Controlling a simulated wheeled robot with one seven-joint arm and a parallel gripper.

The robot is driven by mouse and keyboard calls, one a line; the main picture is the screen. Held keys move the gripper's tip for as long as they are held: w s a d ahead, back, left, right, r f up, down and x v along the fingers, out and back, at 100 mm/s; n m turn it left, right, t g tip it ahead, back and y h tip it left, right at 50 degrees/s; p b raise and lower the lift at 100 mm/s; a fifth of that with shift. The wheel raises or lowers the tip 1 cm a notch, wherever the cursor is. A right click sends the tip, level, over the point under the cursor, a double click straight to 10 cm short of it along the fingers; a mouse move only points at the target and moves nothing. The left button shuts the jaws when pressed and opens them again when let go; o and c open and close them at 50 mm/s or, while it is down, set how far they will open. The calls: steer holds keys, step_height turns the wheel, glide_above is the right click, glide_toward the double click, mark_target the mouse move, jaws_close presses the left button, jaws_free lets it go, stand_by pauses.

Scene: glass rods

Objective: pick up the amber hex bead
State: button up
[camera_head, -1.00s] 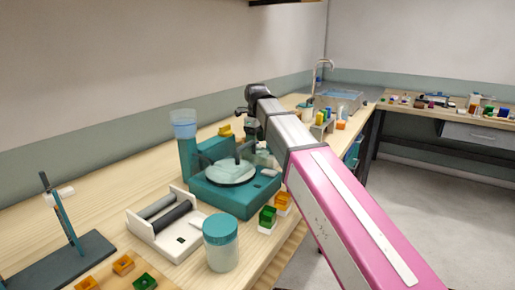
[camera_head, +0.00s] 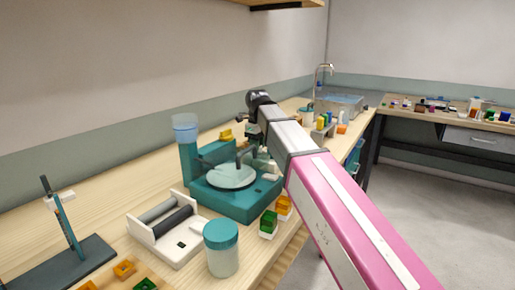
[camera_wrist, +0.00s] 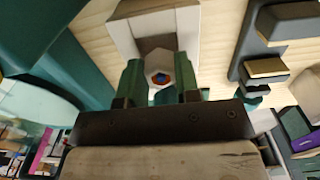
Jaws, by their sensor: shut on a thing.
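In the wrist view, my gripper (camera_wrist: 159,82) has its two green fingers closed on a small hex bead (camera_wrist: 160,77). In the head view, my arm hides most of the gripper and the bead, beside the right end of the teal machine.
The teal machine (camera_head: 238,204) with a round plate stands to the left of my arm. A white roller stand (camera_head: 165,245), a teal-lidded jar (camera_head: 222,258) and amber and green blocks are nearer. A dark stepped rack (camera_wrist: 256,50) is at right in the wrist view.

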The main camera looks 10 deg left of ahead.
steer(key=shift+r, duration=0.45)
step_height(320, 180, up, 2)
steer(key=shift+r, duration=0.15)
steer(key=s+a+r, duration=0.1)
steer(key=s+r, duration=0.6)
steer(key=s, duration=0.4)
steer(key=shift+s+a, duration=0.25)
steer(key=shift+a, duration=0.05)
